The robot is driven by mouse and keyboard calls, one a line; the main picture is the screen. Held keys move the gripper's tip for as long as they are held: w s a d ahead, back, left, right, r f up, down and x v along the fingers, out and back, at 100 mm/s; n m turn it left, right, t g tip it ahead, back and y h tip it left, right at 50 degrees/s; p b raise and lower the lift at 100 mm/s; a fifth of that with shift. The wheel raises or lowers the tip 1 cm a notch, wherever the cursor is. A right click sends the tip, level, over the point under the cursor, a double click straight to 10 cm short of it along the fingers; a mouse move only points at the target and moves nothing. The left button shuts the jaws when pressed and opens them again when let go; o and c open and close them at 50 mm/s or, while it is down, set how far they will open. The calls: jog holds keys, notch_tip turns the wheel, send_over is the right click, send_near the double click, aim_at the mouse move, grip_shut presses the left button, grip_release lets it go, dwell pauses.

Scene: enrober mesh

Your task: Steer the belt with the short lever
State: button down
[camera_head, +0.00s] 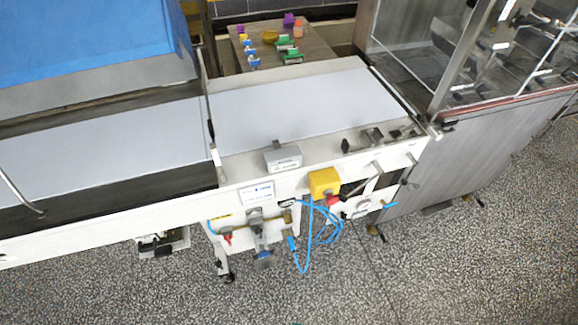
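The pale belt (305,105) lies flat along the white machine frame (110,218) and runs under a dark upright at the middle. Its right end is close to a clear-sided cabinet. Small dark fittings (373,136) sit on the frame's near edge at the belt's right end, beside a dark knob (345,145). A dark handle (354,188) sticks out from the frame's front below them. I cannot tell which of these is the short lever. My gripper is not in view.
A yellow box (324,182) with a red button and a blue looped hose (309,235) are on the frame's front. A grey box (283,158) stands on the near edge. A clear-sided cabinet (415,45) is at right. A table (317,47) with small coloured items is behind. Speckled floor (440,280) is open in front.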

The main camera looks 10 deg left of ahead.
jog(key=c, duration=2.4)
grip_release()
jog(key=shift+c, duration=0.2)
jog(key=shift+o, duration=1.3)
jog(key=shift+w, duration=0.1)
